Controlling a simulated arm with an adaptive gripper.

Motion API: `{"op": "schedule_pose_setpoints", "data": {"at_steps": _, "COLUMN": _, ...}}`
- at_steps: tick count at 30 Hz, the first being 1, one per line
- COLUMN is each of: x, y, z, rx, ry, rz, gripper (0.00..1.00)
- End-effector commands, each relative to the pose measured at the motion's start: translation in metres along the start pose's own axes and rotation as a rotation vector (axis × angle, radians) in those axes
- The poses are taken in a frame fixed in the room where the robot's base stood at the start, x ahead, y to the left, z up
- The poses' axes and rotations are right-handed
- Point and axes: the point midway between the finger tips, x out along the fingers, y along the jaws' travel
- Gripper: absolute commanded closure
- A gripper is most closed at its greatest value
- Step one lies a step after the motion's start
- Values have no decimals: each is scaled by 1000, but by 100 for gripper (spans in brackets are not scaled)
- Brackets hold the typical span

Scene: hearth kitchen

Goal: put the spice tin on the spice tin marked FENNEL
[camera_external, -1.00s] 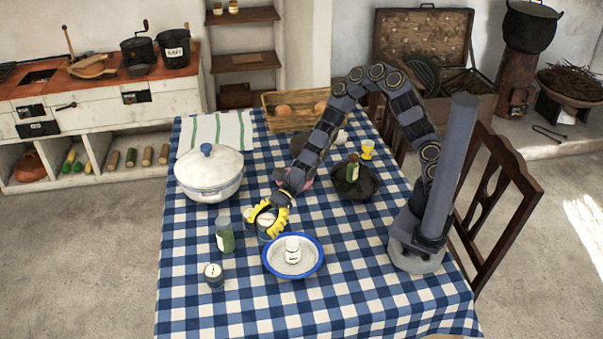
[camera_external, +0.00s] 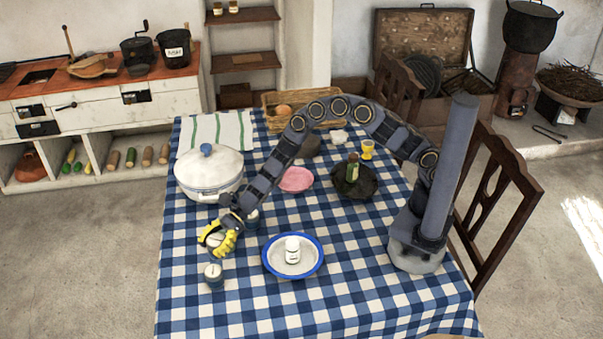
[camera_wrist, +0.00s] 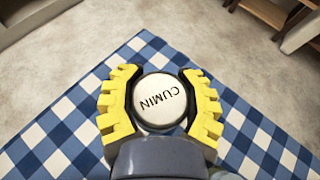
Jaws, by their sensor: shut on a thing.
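My gripper (camera_external: 218,242) is shut on a spice tin (camera_wrist: 160,101) with a white lid reading CUMIN. In the external view its lid (camera_external: 214,240) shows between the yellow fingers. A second spice tin (camera_external: 214,277), dark with a pale lid, stands on the tablecloth just below the held tin in that picture; the writing on its lid is too small to read. The held tin appears raised above it, but the exact gap cannot be told. Another small pale-topped container (camera_external: 252,217) is partly hidden behind my arm. No FENNEL label is readable.
A white lidded pot (camera_external: 208,175) is behind my gripper. A pink dish (camera_external: 296,180) and a dark bowl (camera_external: 352,186) lie farther back. The front of the tablecloth is clear.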

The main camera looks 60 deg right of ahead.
Motion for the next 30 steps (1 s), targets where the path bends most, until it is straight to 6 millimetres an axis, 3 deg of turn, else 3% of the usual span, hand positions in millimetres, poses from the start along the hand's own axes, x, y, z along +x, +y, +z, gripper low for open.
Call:
{"op": "schedule_pose_setpoints", "data": {"at_steps": 4, "x": 17, "y": -9, "z": -13, "rx": -1, "ry": 3, "rz": -1, "gripper": 90}}
{"op": "schedule_pose_setpoints", "data": {"at_steps": 13, "x": 31, "y": -14, "z": -22, "rx": 0, "ry": 1, "rz": 3, "gripper": 90}}
{"op": "schedule_pose_setpoints", "data": {"at_steps": 19, "x": 40, "y": -14, "z": -47, "rx": 1, "ry": 2, "rz": 0, "gripper": 90}}
{"op": "schedule_pose_setpoints", "data": {"at_steps": 30, "x": 42, "y": -14, "z": -50, "rx": 0, "ry": 0, "rz": 0, "gripper": 90}}
